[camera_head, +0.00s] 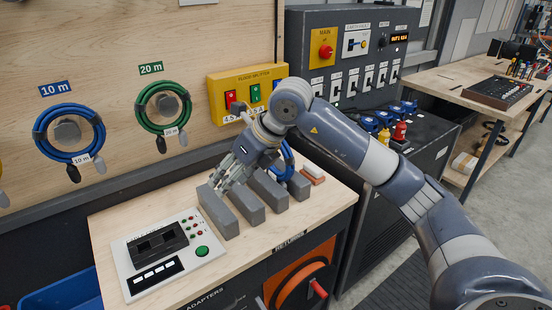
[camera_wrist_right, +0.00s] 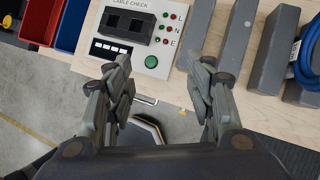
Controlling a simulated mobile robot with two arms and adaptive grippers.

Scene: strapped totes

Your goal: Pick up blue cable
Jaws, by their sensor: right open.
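A coiled blue cable (camera_head: 284,162) is on the workbench among grey blocks, partly hidden behind my right arm. It also shows at the right edge of the right wrist view (camera_wrist_right: 306,52), beside a grey block. Another blue coil (camera_head: 70,158) hangs on the wooden wall under a "10 m" label, with its black plug hanging down. My right gripper (camera_head: 226,172) is over the bench near the left ends of the grey blocks. In the right wrist view its fingers (camera_wrist_right: 162,88) are spread and empty, with the blue cable off to their right. My left gripper is not in view.
Several grey blocks (camera_head: 216,211) stand on the bench. A cable-check box (camera_head: 198,267) lies left of them. A green coil (camera_head: 163,128) and a yellow splitter (camera_head: 217,87) are on the wall. A dark cabinet (camera_head: 300,40) stands behind.

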